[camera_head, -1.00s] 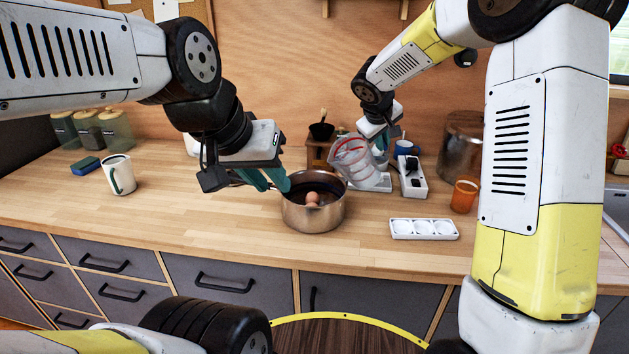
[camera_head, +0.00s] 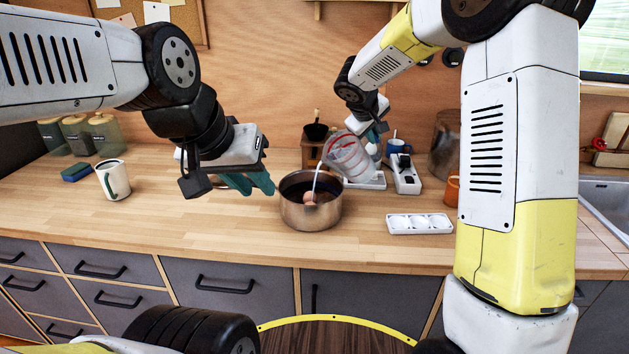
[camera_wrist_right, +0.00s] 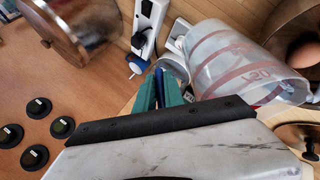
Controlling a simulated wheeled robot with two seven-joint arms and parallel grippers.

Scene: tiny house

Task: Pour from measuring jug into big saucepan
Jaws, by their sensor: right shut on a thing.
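The clear measuring jug (camera_head: 350,158) with red markings is held tilted above the right side of the big saucepan (camera_head: 311,216). A pale stream runs from its lip down into the pan. The steel saucepan stands on the worktop with a brown egg (camera_head: 310,198) in it. My right gripper (camera_head: 376,132) is shut on the jug; its handle is mostly hidden. The jug (camera_wrist_right: 228,62) also shows right of the teal fingers in the right wrist view. My left gripper (camera_head: 250,183) is open and empty, left of the pan and apart from it.
A white tray with round wells (camera_head: 419,224) lies right of the pan. A white mug (camera_head: 113,180) is at the left.

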